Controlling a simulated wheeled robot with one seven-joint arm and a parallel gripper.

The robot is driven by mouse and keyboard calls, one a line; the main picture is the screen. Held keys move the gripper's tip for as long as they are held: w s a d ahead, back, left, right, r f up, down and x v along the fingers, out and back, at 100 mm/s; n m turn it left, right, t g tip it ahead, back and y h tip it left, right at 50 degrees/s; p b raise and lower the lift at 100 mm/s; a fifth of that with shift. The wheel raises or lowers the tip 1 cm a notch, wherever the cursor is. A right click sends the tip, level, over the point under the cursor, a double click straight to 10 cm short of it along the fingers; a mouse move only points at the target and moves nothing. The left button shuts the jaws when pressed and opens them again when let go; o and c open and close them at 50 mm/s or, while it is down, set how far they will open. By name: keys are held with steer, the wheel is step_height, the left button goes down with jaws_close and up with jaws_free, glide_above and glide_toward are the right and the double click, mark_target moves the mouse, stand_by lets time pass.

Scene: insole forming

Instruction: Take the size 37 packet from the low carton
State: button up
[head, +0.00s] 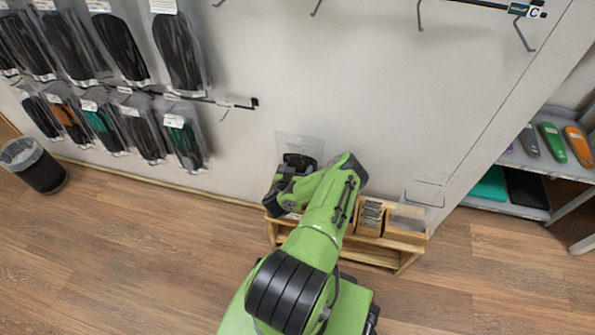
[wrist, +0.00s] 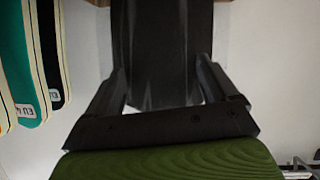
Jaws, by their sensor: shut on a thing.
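My gripper (head: 297,162) is in front of the wall, above the left end of a low wooden stand, its jaws partly hidden in the head view. In the wrist view, my gripper (wrist: 162,85) is shut on a dark, flat packet (wrist: 160,45) between its two black fingers. I cannot read a size on the packet. A brown carton (head: 370,218) with packets standing in it sits on the stand, right of my arm. Another carton (head: 408,222), with clear packets, is beside it.
Packets of insoles (head: 118,45) hang on wall hooks at the left. A shelf unit (head: 530,165) with coloured insoles stands at the right. A black bin (head: 38,168) is at the far left. Teal insoles (wrist: 15,70) show close at the left in the wrist view.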

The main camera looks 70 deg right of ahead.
step_height(320, 180, up, 17)
steer(key=p, duration=0.9)
steer(key=shift+f, duration=0.15)
